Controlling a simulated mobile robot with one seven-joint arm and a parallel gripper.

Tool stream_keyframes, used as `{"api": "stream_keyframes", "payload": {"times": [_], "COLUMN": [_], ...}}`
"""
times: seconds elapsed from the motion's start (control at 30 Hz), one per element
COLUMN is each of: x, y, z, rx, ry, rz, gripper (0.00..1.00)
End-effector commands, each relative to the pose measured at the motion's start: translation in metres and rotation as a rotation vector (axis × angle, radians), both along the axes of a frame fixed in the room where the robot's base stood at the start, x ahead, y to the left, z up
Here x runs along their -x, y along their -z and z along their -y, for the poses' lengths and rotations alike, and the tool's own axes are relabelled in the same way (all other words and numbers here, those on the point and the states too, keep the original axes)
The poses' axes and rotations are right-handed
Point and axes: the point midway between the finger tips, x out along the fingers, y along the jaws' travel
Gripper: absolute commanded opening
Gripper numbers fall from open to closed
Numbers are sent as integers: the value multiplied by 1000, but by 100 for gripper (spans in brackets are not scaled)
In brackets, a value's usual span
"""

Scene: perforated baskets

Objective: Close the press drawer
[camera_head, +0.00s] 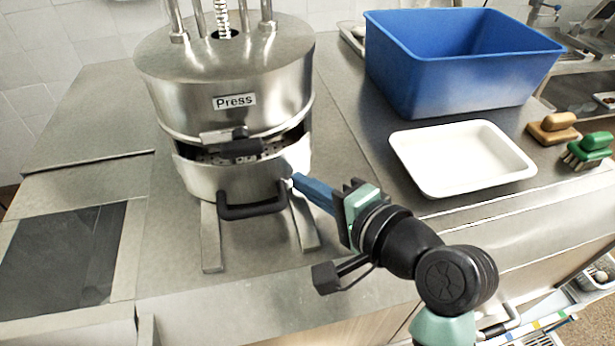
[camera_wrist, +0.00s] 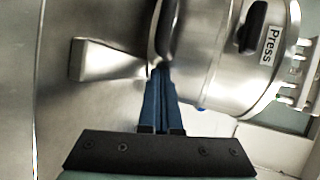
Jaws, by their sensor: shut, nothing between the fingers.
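The steel press (camera_head: 232,62), labelled "Press", stands on the counter. Its lower drawer (camera_head: 232,181) sits pulled out toward me, with a gap above it showing a perforated inner part. The drawer's black handle (camera_head: 252,208) is on its front. My gripper (camera_head: 294,180), with blue fingers, is shut and empty at the right end of the handle, close to the drawer front. In the wrist view the fingertips (camera_wrist: 160,70) are together beside the dark handle (camera_wrist: 165,28); I cannot tell whether they touch it. The press (camera_wrist: 225,60) appears sideways there.
A white tray (camera_head: 461,190) and a blue bin (camera_head: 455,103) stand to the right on the counter. Brown (camera_head: 553,128) and green (camera_head: 588,149) brushes lie farther right. A dark panel (camera_head: 62,262) lies at left. Two metal feet (camera_head: 211,238) extend forward under the drawer.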

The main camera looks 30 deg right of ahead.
Motion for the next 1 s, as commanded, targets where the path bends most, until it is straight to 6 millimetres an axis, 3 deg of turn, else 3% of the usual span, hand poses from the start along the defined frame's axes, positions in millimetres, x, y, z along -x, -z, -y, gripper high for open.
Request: {"api": "stream_keyframes", "payload": {"times": [0.33, 0.67, 1.0], "x": [-3, -41, -43], "y": [-1, -1, 0], "z": [1, 12, 12], "rx": [1, 0, 1], "ry": [0, 0, 2], "rz": [1, 0, 2], "gripper": [0, 0, 0]}}
